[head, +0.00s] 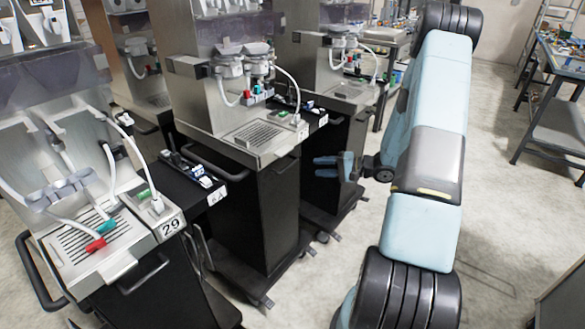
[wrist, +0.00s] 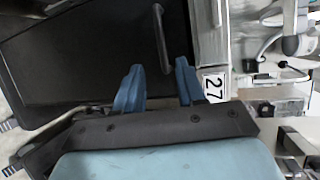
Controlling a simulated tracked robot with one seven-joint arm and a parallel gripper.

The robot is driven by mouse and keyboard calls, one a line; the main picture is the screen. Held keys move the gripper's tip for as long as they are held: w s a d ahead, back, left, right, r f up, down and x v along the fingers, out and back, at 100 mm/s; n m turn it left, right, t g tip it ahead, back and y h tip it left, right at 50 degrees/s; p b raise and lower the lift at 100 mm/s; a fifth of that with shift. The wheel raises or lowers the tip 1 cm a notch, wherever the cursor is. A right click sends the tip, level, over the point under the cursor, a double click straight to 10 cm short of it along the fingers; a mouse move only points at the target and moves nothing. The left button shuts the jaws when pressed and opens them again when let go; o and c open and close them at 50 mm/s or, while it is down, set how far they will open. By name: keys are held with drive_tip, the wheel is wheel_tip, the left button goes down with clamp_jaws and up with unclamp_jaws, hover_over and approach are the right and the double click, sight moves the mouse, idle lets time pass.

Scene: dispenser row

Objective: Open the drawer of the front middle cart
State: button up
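The front middle cart (head: 238,205) is a dark cabinet under a steel dispenser, in the middle of the head view. My gripper (head: 316,167), with blue fingers, is to the right of this cart, level with its upper part. In the wrist view a flat dark panel (wrist: 80,60) fills the upper left, with a grey bar handle (wrist: 160,35) on it. My gripper's fingers (wrist: 158,72) are apart there, and the handle's near end shows between them. I cannot tell whether they touch it. A label reading 27 (wrist: 214,88) is beside the right finger.
A dispenser labelled 29 (head: 171,227) stands at the front left. A narrow black shelf (head: 190,175) with small items lies between it and the middle cart. Another dispenser cart (head: 350,95) stands behind. A grey work table (head: 550,120) is at the right. Floor right of my arm is mostly clear.

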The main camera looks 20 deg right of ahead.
drive_tip(key=x, duration=1)
drive_tip(key=shift+w+a+f, duration=0.15)
drive_tip(key=shift+w+a, duration=0.05)
drive_tip(key=shift+a, duration=0.1)
clamp_jaws()
